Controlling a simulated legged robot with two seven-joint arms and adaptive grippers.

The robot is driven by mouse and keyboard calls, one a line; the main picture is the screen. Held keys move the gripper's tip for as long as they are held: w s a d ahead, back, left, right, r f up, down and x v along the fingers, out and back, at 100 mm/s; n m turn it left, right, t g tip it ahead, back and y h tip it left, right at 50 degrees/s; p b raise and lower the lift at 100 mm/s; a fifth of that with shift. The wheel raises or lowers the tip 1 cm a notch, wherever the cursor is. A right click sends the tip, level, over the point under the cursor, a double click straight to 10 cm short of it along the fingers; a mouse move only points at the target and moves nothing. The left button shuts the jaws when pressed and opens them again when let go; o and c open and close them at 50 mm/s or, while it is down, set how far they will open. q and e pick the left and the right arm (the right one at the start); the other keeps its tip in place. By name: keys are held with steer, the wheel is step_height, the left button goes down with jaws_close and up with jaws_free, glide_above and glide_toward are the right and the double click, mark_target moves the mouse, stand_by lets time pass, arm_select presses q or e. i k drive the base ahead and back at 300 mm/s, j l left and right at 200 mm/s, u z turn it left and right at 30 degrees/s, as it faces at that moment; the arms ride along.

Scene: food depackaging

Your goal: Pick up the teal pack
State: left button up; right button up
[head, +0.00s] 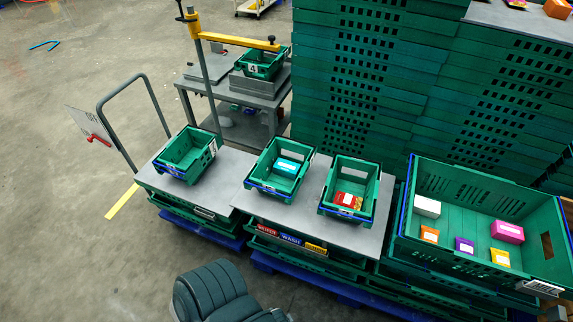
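The teal pack (287,166) is a small bright blue-green box with a pale label. It lies inside the middle small green crate (264,161), toward its far right side. The crate stands on a grey table top (232,168) and its open top leaves the pack in view. Neither of my grippers can be made out in the head view, and nothing is seen touching the pack.
An empty green crate (167,168) stands left; another (329,203) at right holds red and yellow packs (348,200). A large green crate (450,250) farther right holds several packs. Stacked green crates (345,75) and a yellow-armed post (203,70) stand behind.

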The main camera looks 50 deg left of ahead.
mark_target(288, 170)
steer(key=u, duration=1.7)
